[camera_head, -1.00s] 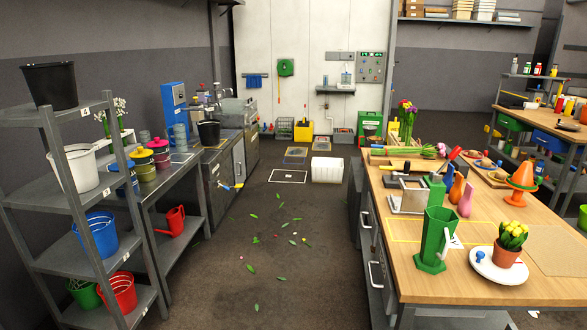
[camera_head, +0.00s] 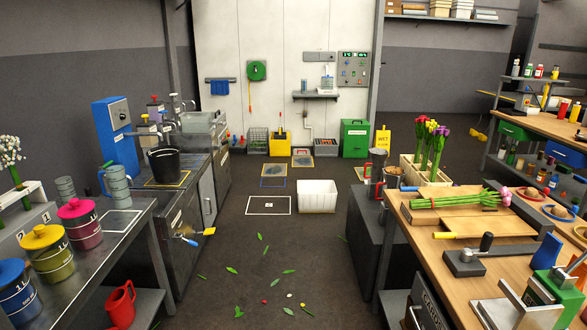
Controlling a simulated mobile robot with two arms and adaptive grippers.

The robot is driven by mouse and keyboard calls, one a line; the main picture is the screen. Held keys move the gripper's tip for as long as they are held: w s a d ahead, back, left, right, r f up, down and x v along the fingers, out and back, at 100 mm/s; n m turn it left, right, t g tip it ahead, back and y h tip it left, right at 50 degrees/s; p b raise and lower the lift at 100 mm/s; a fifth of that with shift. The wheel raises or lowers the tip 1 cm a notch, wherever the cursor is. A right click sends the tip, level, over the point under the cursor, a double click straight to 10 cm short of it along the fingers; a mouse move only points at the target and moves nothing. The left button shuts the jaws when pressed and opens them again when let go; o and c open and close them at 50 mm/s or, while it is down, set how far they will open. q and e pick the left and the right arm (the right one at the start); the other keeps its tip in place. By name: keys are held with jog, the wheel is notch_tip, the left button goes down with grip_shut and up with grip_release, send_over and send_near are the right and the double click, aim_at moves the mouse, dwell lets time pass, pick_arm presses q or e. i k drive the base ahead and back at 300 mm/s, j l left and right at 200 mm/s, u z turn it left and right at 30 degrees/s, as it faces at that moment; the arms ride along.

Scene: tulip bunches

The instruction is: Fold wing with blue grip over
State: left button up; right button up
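No gripper of mine shows in the head view. On the right workbench (camera_head: 408,235), near the lower right, stands a metal plate device (camera_head: 497,313) with a slanted metal part, cut off by the bottom edge. I cannot tell whether this blue piece is the wing's grip. A grey clamp-like tool (camera_head: 470,261) with a dark upright handle sits farther back. A small fitting with a blue end and a yellow end (camera_head: 209,231) sticks out from the left counter's front.
A tulip bunch (camera_head: 450,200) lies on the right bench, and upright tulips stand in a crate (camera_head: 428,174) behind it. Lidded pots (camera_head: 79,223) stand on the left counter.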

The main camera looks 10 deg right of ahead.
aim_at(426, 193)
jog(key=i+z, duration=0.3)
jog(key=i, duration=0.55)
jog(key=i+j+z, duration=0.1)
jog(key=i+z, duration=0.2)
jog(key=i, duration=0.55)
